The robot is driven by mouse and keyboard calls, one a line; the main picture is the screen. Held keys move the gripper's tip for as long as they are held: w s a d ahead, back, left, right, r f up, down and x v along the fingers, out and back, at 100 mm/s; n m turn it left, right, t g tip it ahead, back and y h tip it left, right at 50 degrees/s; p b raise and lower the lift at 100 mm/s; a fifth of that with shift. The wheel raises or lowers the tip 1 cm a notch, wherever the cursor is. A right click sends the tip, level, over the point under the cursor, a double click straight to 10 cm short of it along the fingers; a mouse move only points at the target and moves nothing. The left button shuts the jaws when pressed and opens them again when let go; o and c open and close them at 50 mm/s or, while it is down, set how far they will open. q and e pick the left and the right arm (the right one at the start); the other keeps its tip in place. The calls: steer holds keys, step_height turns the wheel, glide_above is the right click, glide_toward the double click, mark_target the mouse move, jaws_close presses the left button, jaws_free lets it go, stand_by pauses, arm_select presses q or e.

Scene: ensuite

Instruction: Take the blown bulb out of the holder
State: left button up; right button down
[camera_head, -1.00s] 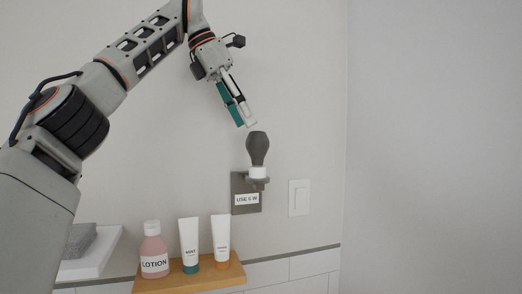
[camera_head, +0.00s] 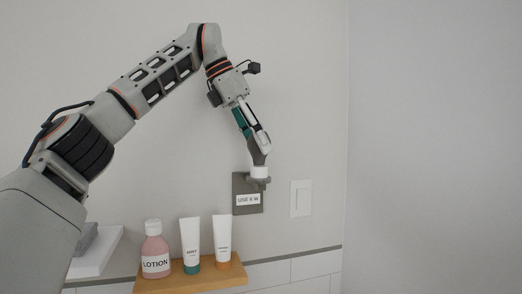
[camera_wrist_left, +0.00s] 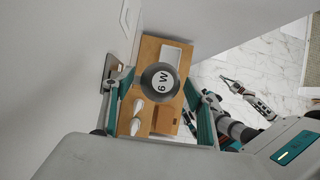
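The blown bulb (camera_head: 257,158) is dark grey with a white base and stands upright in the wall holder (camera_head: 258,182). The holder's dark plate carries a label that seems to read "USE 6 W". In the left wrist view the bulb (camera_wrist_left: 160,76) shows its round top, marked "6 W". My left gripper (camera_head: 259,146) has come down over the bulb from above. In the wrist view its teal fingers stand on either side of the bulb, with gaps visible. My right gripper (camera_wrist_left: 230,83) shows small and away from the bulb; its opening is unclear.
Below the holder, a wooden shelf (camera_head: 190,284) bears a pink lotion bottle (camera_head: 155,250) and two white tubes (camera_head: 190,243) (camera_head: 222,240). A light switch (camera_head: 301,198) is right of the holder. A white ledge (camera_head: 98,252) is at the lower left. The wall above is clear.

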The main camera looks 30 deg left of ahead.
arm_select(q)
steer(key=c, duration=1.1)
steer(key=shift+n+y+b, duration=0.3)
steer(key=shift+n+b, duration=0.3)
steer(key=shift+d+f+n+t+y+b, duration=0.1)
steer(key=shift+n+t+y+b, duration=0.3)
steer(key=shift+n, duration=1)
steer(key=shift+y, duration=0.3)
steer(key=n+y+b, duration=0.1)
steer(key=n, duration=0.1)
steer(key=shift+s+d+n+t, duration=0.1)
steer(key=shift+n+t, duration=0.2)
steer(key=shift+n, duration=0.1)
steer(key=shift+n+y, duration=0.4)
steer(key=shift+n, duration=0.2)
